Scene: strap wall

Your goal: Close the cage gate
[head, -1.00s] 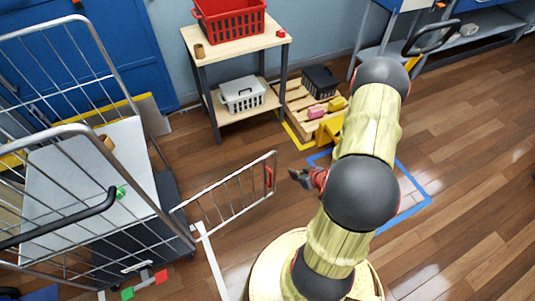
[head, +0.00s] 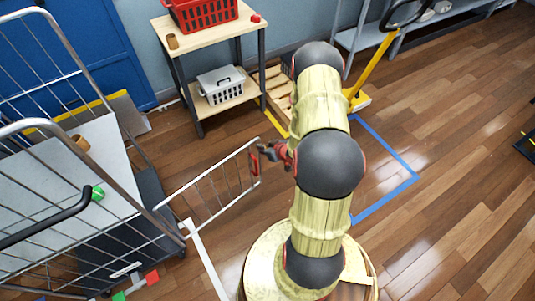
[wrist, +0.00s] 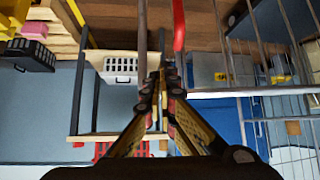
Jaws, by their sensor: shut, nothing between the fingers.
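The cage gate (head: 213,192) is a low wire panel that stands swung out from the cage (head: 72,180), with a red handle (head: 253,164) at its free end. My gripper (head: 264,153) is at that free end, beside the handle; I cannot tell whether it touches. In the wrist view my gripper (wrist: 160,78) is shut and empty. The gate's end bar (wrist: 141,35) and the red handle (wrist: 178,22) show just past the fingertips, on either side of them. The gate's wires (wrist: 240,50) spread to the right.
A wooden-topped stand (head: 205,37) holds a red basket (head: 208,16) above and a white basket (head: 222,86) below. A pallet (head: 273,88) stands beside it. Floor between gate and stand is clear.

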